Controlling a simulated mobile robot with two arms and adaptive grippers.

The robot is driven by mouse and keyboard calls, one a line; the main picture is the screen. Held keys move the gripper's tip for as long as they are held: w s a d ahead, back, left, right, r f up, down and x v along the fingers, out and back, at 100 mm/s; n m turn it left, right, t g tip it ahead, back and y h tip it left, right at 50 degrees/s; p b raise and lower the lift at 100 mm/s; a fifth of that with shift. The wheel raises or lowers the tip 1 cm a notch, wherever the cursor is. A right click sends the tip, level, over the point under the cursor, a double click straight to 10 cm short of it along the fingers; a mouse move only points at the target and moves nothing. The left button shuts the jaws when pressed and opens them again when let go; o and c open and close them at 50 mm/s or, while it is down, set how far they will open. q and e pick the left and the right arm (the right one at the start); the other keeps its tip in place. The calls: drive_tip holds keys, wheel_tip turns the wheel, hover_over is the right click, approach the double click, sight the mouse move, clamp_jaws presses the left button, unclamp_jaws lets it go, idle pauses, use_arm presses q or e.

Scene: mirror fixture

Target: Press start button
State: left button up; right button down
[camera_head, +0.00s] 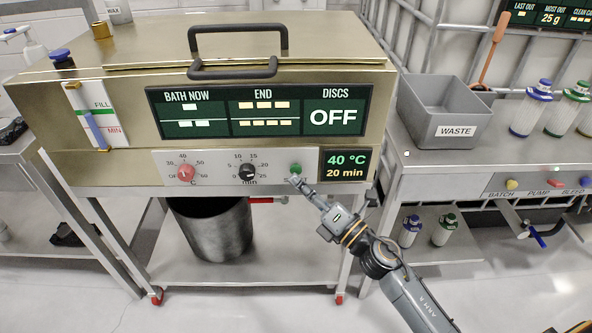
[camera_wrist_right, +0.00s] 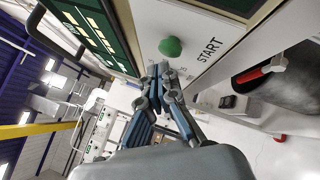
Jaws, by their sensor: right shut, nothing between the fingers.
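The green start button (camera_head: 295,169) sits on the grey control strip of the brass-coloured bath machine (camera_head: 130,90), right of the black dial. In the right wrist view the round green button (camera_wrist_right: 171,47) stands out from the panel beside the word START. My right gripper (camera_head: 294,180) is shut and empty, with its fingertips just below and in front of the button. In the right wrist view the closed fingertips (camera_wrist_right: 158,70) point at the button, with a small gap seeming to show between them. My left gripper is not in view.
A red dial (camera_head: 186,172) and a black dial (camera_head: 247,172) share the strip. A small display (camera_head: 346,164) reads 40 °C and 20 min; the DISCS panel reads OFF. A grey WASTE bin (camera_head: 445,110) stands on the right table. A metal bucket (camera_head: 217,232) is below.

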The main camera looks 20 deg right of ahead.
drive_tip(key=shift+s, duration=0.1)
drive_tip(key=s, duration=0.2)
drive_tip(key=s+a, duration=0.1)
drive_tip(key=s, duration=0.1)
drive_tip(key=shift+s+a, duration=0.2)
drive_tip(key=shift+s, duration=0.15)
idle(0.6)
